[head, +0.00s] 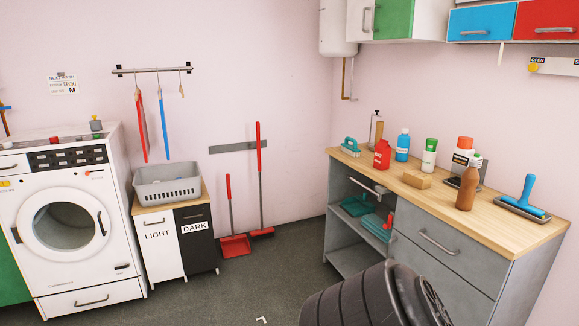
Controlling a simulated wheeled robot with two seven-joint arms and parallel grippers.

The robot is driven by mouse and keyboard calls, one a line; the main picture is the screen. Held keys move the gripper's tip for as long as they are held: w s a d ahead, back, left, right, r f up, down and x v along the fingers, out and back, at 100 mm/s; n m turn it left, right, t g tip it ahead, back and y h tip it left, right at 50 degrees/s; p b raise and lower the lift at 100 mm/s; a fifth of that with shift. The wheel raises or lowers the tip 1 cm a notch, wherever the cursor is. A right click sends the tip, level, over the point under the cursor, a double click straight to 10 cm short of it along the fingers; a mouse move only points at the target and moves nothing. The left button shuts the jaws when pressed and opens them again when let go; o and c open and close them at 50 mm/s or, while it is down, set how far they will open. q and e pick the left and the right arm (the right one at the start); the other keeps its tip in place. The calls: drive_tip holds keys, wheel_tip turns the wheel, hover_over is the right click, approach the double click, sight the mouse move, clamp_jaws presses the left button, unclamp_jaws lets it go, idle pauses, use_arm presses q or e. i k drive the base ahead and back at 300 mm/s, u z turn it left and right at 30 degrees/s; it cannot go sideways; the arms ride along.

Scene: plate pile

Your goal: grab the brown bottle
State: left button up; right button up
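The brown bottle (467,189) stands upright on the wooden countertop (490,217) at the right of the head view. It has a wide body and a narrow neck, and nothing is holding it. A blue-handled tool on a dark base (524,205) lies to its right. A dark stand and a white container with an orange cap (463,153) are just behind it. A tan block (417,180) lies to its left. Neither of my grippers is in view.
A dark ribbed rounded shape, unclear whether mine, blocks the bottom of the view before the grey cabinet (440,250). Floor at centre-left is free.

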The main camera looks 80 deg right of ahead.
sight(466, 197)
drive_tip(key=z, duration=1.25)
drive_tip(key=i, duration=0.6)
drive_tip(key=z, duration=1.3)
drive_tip(key=i, duration=1.85)
drive_tip(key=z, duration=1.3)
